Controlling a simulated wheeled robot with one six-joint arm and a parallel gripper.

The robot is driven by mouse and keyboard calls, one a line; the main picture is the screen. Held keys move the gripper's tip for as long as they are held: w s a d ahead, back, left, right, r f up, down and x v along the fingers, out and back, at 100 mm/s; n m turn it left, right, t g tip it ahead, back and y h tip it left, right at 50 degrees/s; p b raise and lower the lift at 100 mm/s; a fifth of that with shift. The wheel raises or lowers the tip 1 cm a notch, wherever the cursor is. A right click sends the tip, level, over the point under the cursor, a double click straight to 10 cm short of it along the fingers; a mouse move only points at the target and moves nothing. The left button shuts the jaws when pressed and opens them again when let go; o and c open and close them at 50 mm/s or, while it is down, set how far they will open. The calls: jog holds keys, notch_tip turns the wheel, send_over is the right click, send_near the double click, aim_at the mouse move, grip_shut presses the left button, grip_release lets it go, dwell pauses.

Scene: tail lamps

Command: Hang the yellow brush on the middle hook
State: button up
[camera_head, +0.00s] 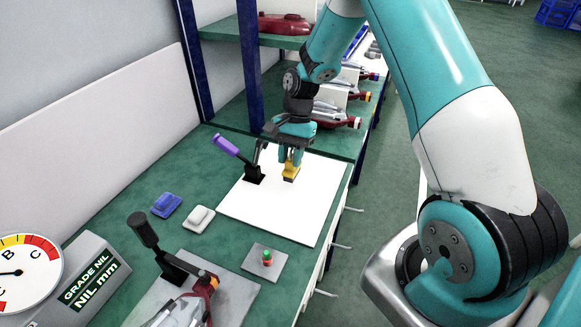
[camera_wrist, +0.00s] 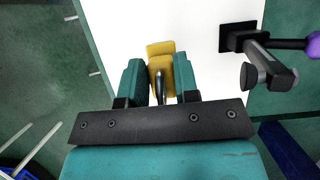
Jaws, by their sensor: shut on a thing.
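The yellow brush (camera_head: 290,171) is a small block at the far end of a white board (camera_head: 275,210). My gripper (camera_head: 292,150) is above it, pointing down and shut on it. In the wrist view the yellow brush (camera_wrist: 159,48) shows beyond the two teal fingers (camera_wrist: 160,83), with a grey curved piece between them. I cannot tell whether the brush touches the board. I cannot make out any hook in either view.
A purple-handled clamp (camera_head: 253,174) stands close left of my gripper. A blue block (camera_head: 165,204) and a white block (camera_head: 198,218) lie on the green bench. A black-handled clamp (camera_head: 172,266), a dial gauge (camera_head: 15,272) and a button plate (camera_head: 265,262) are nearer. Shelves (camera_head: 225,23) rise behind.

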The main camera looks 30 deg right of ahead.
aim_at(290, 169)
jog(key=shift+f, duration=2)
jog(key=shift+f, duration=0.15)
jog(key=o, duration=0.9)
jog(key=shift+o, duration=0.2)
